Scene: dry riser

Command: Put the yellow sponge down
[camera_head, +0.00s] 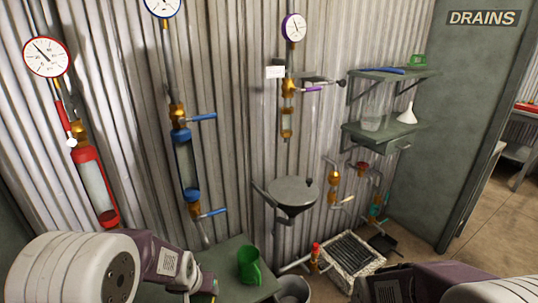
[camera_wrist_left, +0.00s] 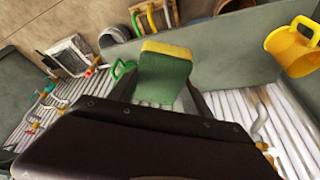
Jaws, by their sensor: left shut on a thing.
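The sponge (camera_wrist_left: 165,75) shows in the left wrist view, a green block with a yellow layer along its far edge. It sits between the fingers of my left gripper (camera_wrist_left: 160,95), which is shut on it. In the head view my left gripper (camera_head: 200,284) is at the bottom, over the left part of the grey-green bench (camera_head: 222,258). The sponge is mostly out of sight there. Part of my right arm's dark end shows at the bottom right of the head view, but its fingers are not visible.
A green mug (camera_head: 250,265) stands on the bench just right of my left gripper. A yellow mug (camera_wrist_left: 292,47) is at the right of the left wrist view. A grey bucket (camera_head: 293,288) and a grated drain (camera_head: 350,255) lie beyond. Gauges and pipes line the corrugated wall.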

